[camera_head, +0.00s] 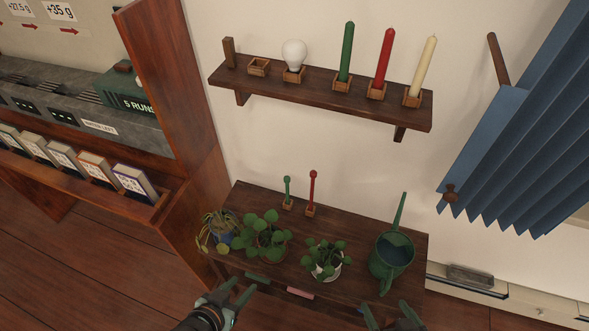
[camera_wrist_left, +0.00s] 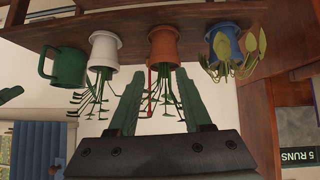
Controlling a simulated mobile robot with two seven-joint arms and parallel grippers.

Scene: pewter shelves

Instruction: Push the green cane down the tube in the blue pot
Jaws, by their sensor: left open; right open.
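A green cane (camera_head: 287,190) with a round top stands upright in a small wooden holder at the back of the shelf, beside a red cane (camera_head: 312,190). My left gripper (camera_head: 238,290) is open and empty in front of the shelf, right of and nearer than the blue pot. My right gripper (camera_head: 390,315) is open and empty near the bottom edge.
Two leafy plants, one in a terracotta pot (camera_wrist_left: 164,44) and one in a white pot (camera_wrist_left: 105,46), and a green watering can (camera_head: 390,260) share the lower shelf (camera_head: 345,227). The upper shelf (camera_head: 320,87) holds candles and a bulb. A wooden cabinet (camera_head: 165,90) stands left.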

